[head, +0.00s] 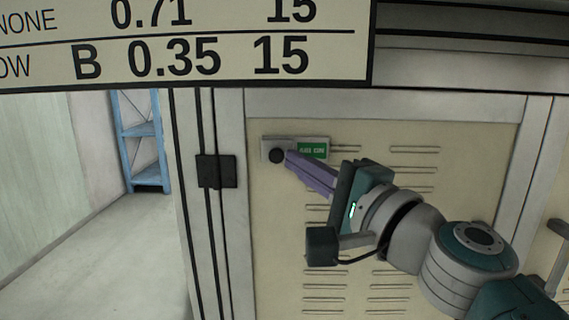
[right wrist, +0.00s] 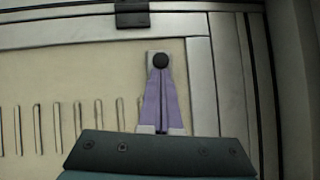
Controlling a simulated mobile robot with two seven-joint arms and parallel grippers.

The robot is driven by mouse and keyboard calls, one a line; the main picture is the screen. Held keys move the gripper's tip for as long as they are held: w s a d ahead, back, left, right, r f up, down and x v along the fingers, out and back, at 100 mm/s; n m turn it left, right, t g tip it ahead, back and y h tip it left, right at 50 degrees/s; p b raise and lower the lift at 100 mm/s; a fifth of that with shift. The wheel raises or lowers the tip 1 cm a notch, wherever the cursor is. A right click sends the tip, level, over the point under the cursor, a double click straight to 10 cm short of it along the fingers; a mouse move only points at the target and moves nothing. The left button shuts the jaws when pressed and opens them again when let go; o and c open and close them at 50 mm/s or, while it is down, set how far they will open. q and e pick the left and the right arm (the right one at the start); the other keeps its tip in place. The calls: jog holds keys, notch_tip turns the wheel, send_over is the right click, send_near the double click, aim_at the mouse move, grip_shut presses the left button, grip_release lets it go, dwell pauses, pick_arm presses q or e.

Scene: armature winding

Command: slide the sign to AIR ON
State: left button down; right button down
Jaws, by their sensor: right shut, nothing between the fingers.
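The sign (head: 314,150) is on the cream cabinet panel, with a green field reading AIR ON showing at its right. Its grey plate and round black knob (head: 277,156) are at the left end. My right gripper (head: 289,156) is shut and empty, its purple fingertips at the right side of the knob. In the right wrist view the fingertips (right wrist: 160,72) meet at the knob (right wrist: 160,60); I cannot tell whether they touch it. The fingers hide part of the sign in the wrist view. My left gripper is not in view.
The cabinet panel (head: 280,220) has rows of vent slots and a metal frame. A black hinge or latch (head: 216,171) sits left of it. A printed board (head: 200,45) crosses the top. A blue shelf rack (head: 142,140) stands at the far left beyond open floor.

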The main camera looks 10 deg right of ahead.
jog(key=v, duration=1)
jog(key=shift+a, duration=0.1)
